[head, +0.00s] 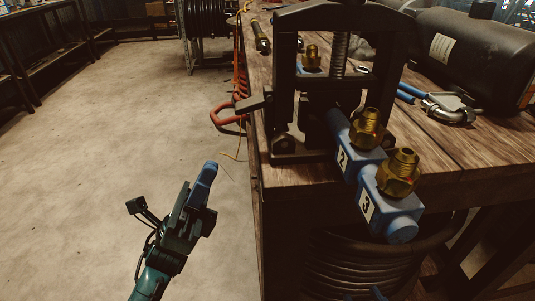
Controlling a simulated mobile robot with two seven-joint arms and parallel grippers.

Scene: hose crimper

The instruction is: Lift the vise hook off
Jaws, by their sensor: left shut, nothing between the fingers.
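The black vise (287,100) stands on the near left corner of the wooden bench, with a threaded screw in its frame. A red loop-shaped handle (222,119) sticks out from its left side past the bench edge; I cannot tell for sure whether this is the vise hook. My left gripper (207,172) has blue fingertips, is shut and empty, and points up over the floor, below and apart from the red handle. A small blue tip (377,294) at the bottom edge may be my right gripper; the rest of it is out of frame.
Blue fittings labelled 2 (347,157) and 3 (376,205) with brass ends jut over the bench's front edge. A coiled hose (350,262) sits below. The floor (110,130) at left is clear.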

